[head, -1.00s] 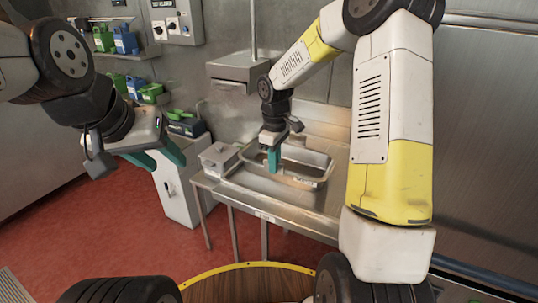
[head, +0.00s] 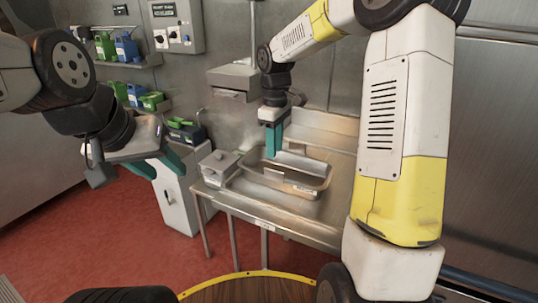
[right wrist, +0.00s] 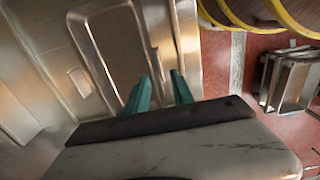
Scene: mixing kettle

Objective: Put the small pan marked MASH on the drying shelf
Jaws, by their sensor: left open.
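A rectangular steel pan (head: 315,190) lies on the steel bench, with a small label on its near rim that is too small to read. I cannot confirm that it is the one marked MASH. My right gripper (head: 273,140) points down above the pan's far left part. Its green fingers show apart in the right wrist view (right wrist: 160,92), with no object seen between them. A large steel basin or tray shows beside them (right wrist: 112,50). My left gripper (head: 165,165) is open and empty, in the air at the left. I cannot identify the drying shelf for sure.
A grey lidded box (head: 218,163) stands left of the pan on the bench (head: 280,228). A raised steel ledge (head: 320,130) runs behind it. A steel box (head: 238,80) hangs on a post above. A wall shelf (head: 130,63) holds green and blue containers. Red floor is clear at left.

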